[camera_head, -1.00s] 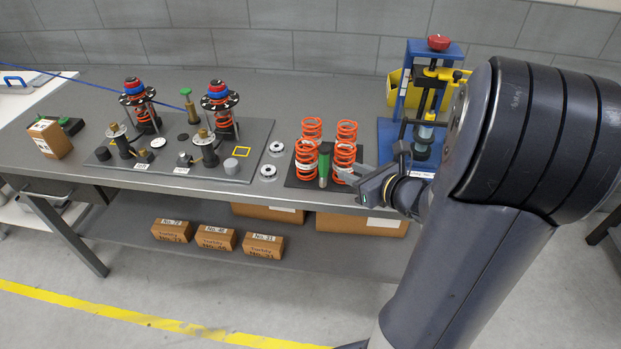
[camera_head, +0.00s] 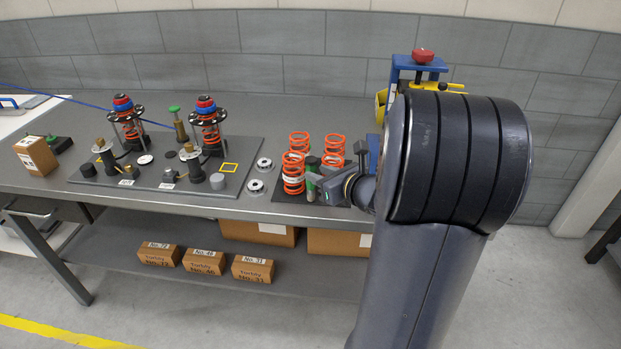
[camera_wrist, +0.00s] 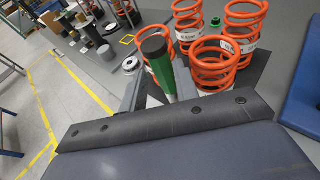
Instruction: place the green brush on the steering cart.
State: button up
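The green brush (camera_head: 312,187) stands at the front of the dark spring mat, beside the orange springs. In the wrist view it is a green stick with a black top (camera_wrist: 158,68). My gripper (camera_head: 322,186) has come to the brush from the right. In the wrist view the gripper's fingers (camera_wrist: 158,92) lie on either side of the brush, with a gap seen on the left side, so it looks open around it. The lower end of the brush is partly hidden. I cannot identify the steering cart for sure in these views.
Orange springs (camera_head: 294,172) stand close behind the brush. A blue press (camera_head: 414,63) is partly hidden behind my arm. A plate (camera_head: 92,188) holding strut parts lies to the left. Two silver rings (camera_head: 255,186) lie between. A cardboard box (camera_head: 36,155) stands at the table's left end.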

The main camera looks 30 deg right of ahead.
aim_at(314, 171)
jog(key=x, duration=0.4)
jog(key=shift+w+f, duration=0.1)
jog(key=shift+w, duration=0.05)
grip_shut()
